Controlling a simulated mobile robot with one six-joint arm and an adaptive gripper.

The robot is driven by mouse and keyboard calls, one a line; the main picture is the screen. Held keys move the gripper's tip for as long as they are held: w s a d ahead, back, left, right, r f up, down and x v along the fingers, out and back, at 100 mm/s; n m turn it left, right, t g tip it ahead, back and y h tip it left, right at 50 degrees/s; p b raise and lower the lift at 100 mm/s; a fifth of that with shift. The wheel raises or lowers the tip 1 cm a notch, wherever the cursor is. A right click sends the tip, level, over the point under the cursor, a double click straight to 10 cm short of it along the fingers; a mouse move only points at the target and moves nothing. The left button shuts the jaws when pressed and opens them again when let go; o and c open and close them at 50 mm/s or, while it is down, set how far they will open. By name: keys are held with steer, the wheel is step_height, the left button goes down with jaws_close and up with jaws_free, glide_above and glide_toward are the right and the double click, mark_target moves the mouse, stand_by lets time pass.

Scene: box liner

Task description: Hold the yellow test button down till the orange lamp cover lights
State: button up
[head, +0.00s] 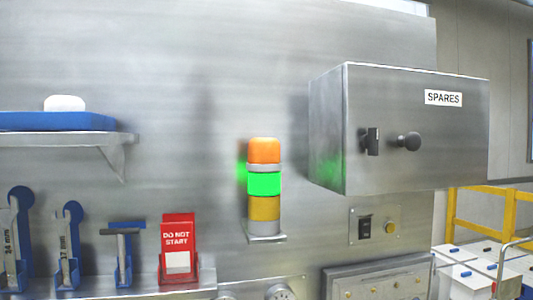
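The stack lamp stands on a small bracket against the steel wall. Its orange lamp cover (264,151) is on top and casts no clear orange glow on the wall. The green section (264,184) below it is brightly lit and throws green light on the wall. A duller amber section (264,208) is under that. The small yellow test button (390,228) sits on a steel plate (376,212) at lower right, beside a black rocker switch (364,227). Nothing is seen touching the button. My gripper is not in view.
A steel SPARES cabinet (415,135) juts out above the button plate. A red DO NOT START holder (178,249) and hung tools stand at lower left. A shelf (60,139) with a blue tray (62,121) is at upper left. A yellow rail (513,222) is at right.

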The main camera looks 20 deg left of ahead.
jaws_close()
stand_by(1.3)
